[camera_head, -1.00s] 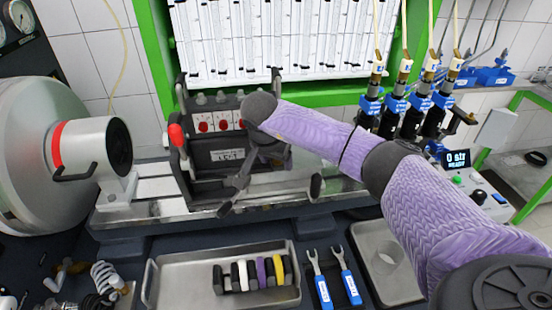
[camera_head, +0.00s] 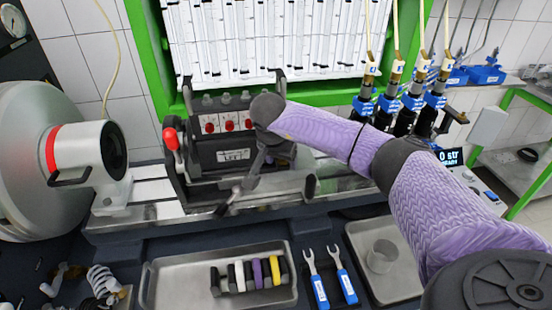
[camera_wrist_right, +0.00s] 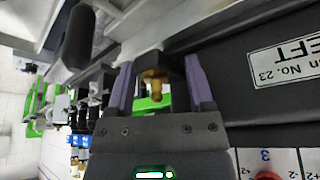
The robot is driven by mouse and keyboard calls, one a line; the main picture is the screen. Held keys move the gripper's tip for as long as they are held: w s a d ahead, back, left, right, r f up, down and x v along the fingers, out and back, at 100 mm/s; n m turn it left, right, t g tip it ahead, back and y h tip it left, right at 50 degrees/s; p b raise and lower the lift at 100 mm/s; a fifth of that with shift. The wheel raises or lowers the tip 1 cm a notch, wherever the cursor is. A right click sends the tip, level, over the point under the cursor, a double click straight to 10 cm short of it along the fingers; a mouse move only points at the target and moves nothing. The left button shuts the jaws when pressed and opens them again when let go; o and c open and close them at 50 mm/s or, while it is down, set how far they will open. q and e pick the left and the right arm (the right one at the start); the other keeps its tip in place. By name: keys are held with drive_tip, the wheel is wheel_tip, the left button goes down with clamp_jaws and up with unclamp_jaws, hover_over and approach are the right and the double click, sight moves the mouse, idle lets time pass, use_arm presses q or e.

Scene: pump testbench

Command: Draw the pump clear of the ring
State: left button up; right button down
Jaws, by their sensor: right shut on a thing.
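The pump (camera_head: 224,142) is a dark block with red dials and a white label, standing on the metal bench rail. At its left end is a dark upright plate (camera_head: 173,178) with a red-knobbed lever, probably the ring. The pump looks close to it; I cannot tell whether they touch. In the right wrist view, the pump's dark side (camera_wrist_right: 265,85) fills the right. My right gripper (camera_wrist_right: 159,67) has purple fingers closed about a black part with a brass stub (camera_wrist_right: 154,83), apparently on the pump. My own wrist hides this grip in the head view. My left gripper is out of view.
A grey cylinder with a red band (camera_head: 51,148) stands left. A tray (camera_head: 155,285) of coloured pieces and two blue-handled wrenches (camera_head: 343,287) lie in front. Another tray (camera_head: 393,284) holds a clear cup. Black and blue injectors (camera_head: 411,104) hang right. The rail right of the pump is partly hidden.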

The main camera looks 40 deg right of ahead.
drive_tip(key=shift+d, duration=0.15)
drive_tip(key=shift+s+d, duration=0.3)
drive_tip(key=shift+d, duration=0.2)
drive_tip(key=shift+s+d, duration=0.3)
drive_tip(key=shift+d, duration=0.2)
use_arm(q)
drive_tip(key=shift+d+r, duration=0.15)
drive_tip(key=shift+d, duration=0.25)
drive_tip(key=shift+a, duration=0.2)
use_arm(e)
drive_tip(key=shift+d, duration=0.1)
drive_tip(key=shift+s+d, duration=0.1)
drive_tip(key=shift+s+d+p, duration=0.3)
drive_tip(key=shift+s+d, duration=0.05)
drive_tip(key=shift+d, duration=0.25)
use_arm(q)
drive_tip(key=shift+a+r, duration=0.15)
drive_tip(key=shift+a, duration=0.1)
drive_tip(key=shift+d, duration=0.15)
